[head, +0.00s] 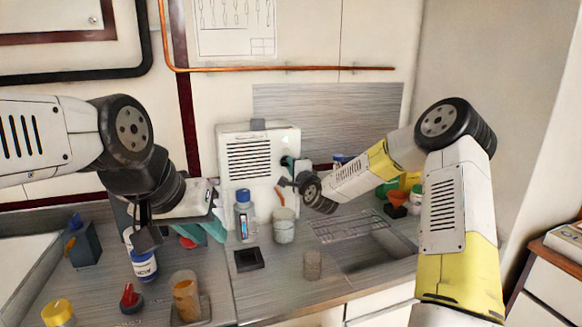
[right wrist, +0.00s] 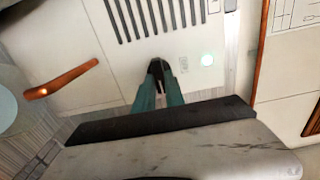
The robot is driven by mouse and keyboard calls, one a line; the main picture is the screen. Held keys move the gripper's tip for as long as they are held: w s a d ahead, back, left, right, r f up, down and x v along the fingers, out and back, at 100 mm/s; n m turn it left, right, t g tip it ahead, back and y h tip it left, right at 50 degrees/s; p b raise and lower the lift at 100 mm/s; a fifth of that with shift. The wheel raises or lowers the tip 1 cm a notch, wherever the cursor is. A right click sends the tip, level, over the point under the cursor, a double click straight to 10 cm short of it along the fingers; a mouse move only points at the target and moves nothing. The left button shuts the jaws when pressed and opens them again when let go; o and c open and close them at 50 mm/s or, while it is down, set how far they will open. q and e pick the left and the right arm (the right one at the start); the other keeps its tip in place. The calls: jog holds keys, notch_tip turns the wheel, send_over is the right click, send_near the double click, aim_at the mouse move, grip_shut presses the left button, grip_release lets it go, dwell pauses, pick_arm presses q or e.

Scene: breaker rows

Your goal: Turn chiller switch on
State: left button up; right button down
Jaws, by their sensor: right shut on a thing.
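The chiller (head: 250,155) is a white box with a slotted vent, standing against the back wall. Its vented front panel also fills the top of the right wrist view (right wrist: 165,25). My right gripper (right wrist: 160,68) has teal fingers with dark tips, brought together at the panel just below the vent. The tips are shut on a small dark piece, seemingly the chiller switch, mostly hidden between them. In the head view, this gripper (head: 288,163) is at the chiller's right side. My left gripper (head: 205,230) hangs over the counter at left; its jaw opening is unclear.
A blue-capped bottle (head: 244,215) and a grey cup (head: 284,226) stand before the chiller. An orange-brown lever (right wrist: 62,80) is near my right gripper. A pale round light (right wrist: 207,60) sits on the panel. A wire rack (head: 345,226) lies to the right.

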jog(key=shift+f, duration=0.1)
dwell(0.3)
jog(key=c, duration=1.4)
grip_release()
jog(key=v, duration=0.8)
